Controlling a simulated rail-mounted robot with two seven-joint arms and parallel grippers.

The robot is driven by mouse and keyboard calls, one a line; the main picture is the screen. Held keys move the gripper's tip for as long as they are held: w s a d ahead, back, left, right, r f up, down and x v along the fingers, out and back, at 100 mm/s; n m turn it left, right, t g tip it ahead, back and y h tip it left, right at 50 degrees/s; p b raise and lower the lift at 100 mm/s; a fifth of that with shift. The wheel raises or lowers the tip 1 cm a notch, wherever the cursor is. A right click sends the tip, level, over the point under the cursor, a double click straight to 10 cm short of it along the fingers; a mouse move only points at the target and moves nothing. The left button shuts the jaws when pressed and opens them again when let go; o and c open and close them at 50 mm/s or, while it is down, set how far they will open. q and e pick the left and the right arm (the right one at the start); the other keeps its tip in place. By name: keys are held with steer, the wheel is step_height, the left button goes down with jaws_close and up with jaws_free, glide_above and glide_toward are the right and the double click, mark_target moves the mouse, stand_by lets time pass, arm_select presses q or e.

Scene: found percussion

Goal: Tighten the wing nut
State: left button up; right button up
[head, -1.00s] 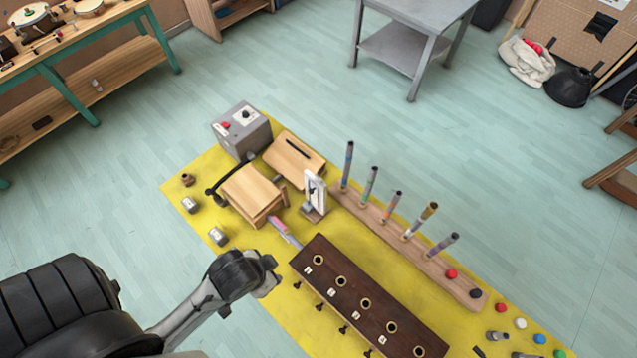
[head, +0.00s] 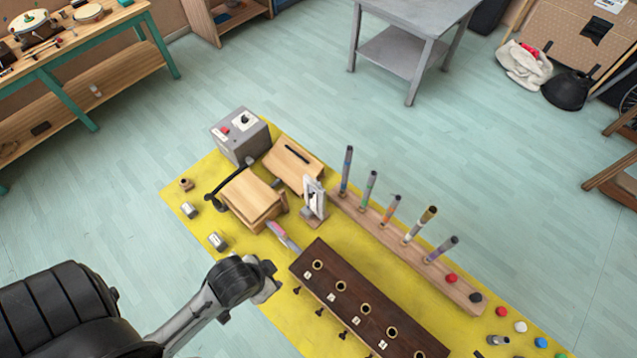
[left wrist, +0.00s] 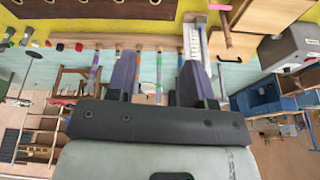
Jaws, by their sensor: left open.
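A dark wooden block (head: 352,292) with a row of ringed holes lies on the yellow mat (head: 192,172). Several small black wing-shaped fasteners (head: 320,311) stick out along its near side; I cannot tell which one is the task's wing nut. My left gripper (head: 270,285) is just left of the block's near-left end, apart from the fasteners as far as I can see. In the left wrist view the two fingers of my left gripper (left wrist: 158,78) are spread with nothing held between them. My right gripper is not in view.
Behind the block stands a wooden rail (head: 375,231) with several upright coloured tubes. A white upright bracket (head: 313,197), wooden boxes (head: 252,197) and a grey control box (head: 240,138) stand on the mat's far left. Small caps lie at the right end.

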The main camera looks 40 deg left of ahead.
arm_select(q)
steer(key=w+a+r+m+t+y+b, duration=0.1)
steer(key=w+a+r+t+b, duration=0.3)
steer(key=w, duration=0.8)
steer(key=w+a+r+m+y+b, duration=0.1)
steer(key=w+r+m+b, duration=0.1)
steer(key=w+r, duration=0.75)
steer(key=w+a+r+m+t+b, duration=0.1)
steer(key=w+a+r+t+b, duration=0.15)
steer(key=w, duration=1.25)
steer(key=s+a+f+m+g, duration=0.1)
steer(key=a+f+m+g, duration=0.1)
steer(key=f+m, duration=0.3)
steer(key=s+a+f+m+g+h+p, duration=0.1)
steer(key=f+m+g, duration=0.3)
steer(key=f, duration=1)
steer(key=s+a+f+m+g, duration=0.1)
steer(key=a+f+m+g, duration=0.2)
steer(key=f+m, duration=0.3)
step_height(320, 180, down, 4)
steer(key=shift+a+r+m+g+h, duration=0.15)
steer(key=shift+r+m+g+h, duration=0.2)
steer(key=shift+g, duration=0.2)
